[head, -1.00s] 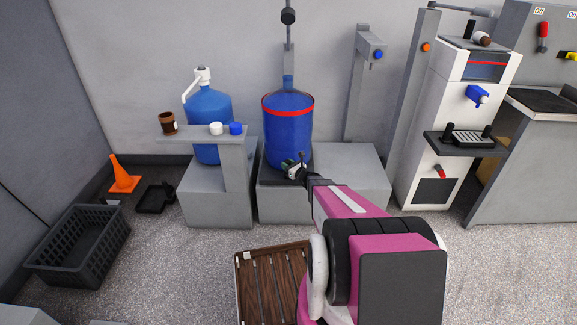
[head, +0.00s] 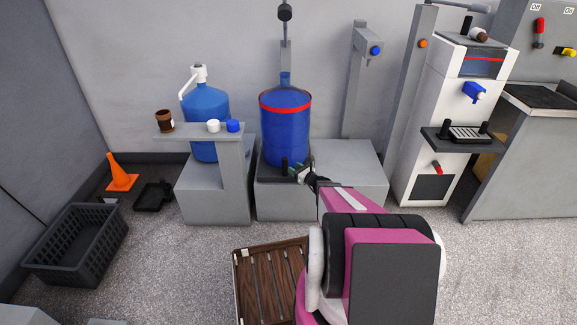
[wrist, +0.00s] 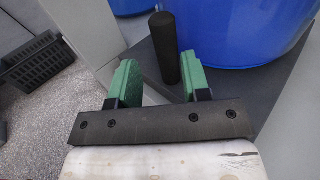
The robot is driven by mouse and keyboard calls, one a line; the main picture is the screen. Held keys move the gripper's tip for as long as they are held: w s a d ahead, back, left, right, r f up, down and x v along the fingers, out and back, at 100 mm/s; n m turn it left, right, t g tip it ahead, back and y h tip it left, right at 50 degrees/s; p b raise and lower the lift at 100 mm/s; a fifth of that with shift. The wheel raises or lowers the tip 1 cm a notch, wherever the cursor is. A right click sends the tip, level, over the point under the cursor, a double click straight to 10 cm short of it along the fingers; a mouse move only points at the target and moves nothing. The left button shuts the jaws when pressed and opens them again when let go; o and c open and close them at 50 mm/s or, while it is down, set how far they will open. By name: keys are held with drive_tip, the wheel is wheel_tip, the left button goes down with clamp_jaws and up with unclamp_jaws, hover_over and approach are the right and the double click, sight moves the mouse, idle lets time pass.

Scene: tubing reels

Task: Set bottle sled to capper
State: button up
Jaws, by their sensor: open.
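The blue bottle (head: 285,130) with a red band stands upright on a dark flat sled (head: 268,178) on a grey block. The bottle's lower part and the sled also show in the wrist view (wrist: 230,30). A black upright handle (head: 284,164) rises from the sled's front; it also shows in the wrist view (wrist: 165,50). My gripper (head: 299,171) is open, just right of the handle in the head view. In the wrist view its green fingers (wrist: 158,70) are apart, with the handle ahead between them, nearer the right finger. I cannot tell which fixture is the capper.
A rod with a black knob (head: 285,12) is above the bottle. A grey post with a blue button (head: 375,51) stands to the right. A second blue bottle (head: 207,105) with a pump stands left. A black crate (head: 75,245) and orange cone (head: 121,175) are on the floor.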

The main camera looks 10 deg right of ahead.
drive_tip(key=shift+v, duration=1.2)
drive_tip(key=shift+a, duration=0.1)
drive_tip(key=s+a+r+n+g, duration=0.3)
drive_tip(key=s+a+n+g, duration=0.25)
drive_tip(key=a+n, duration=0.2)
drive_tip(key=s+a+r+n+g, duration=0.4)
drive_tip(key=s+a+n+g, duration=0.15)
drive_tip(key=n, duration=0.35)
drive_tip(key=s+d+r+n+g+h, duration=0.1)
drive_tip(key=s+r+n+g+h, duration=0.1)
drive_tip(key=s+n, duration=0.4)
drive_tip(key=s+d+r+n+g+h, duration=0.1)
drive_tip(key=s+r+n+g+h, duration=0.1)
drive_tip(key=s+r+n+h, duration=0.3)
drive_tip(key=s+n+h, duration=0.2)
drive_tip(key=s, duration=0.1)
drive_tip(key=shift+d+r+h, duration=0.2)
drive_tip(key=shift+r+h, duration=0.1)
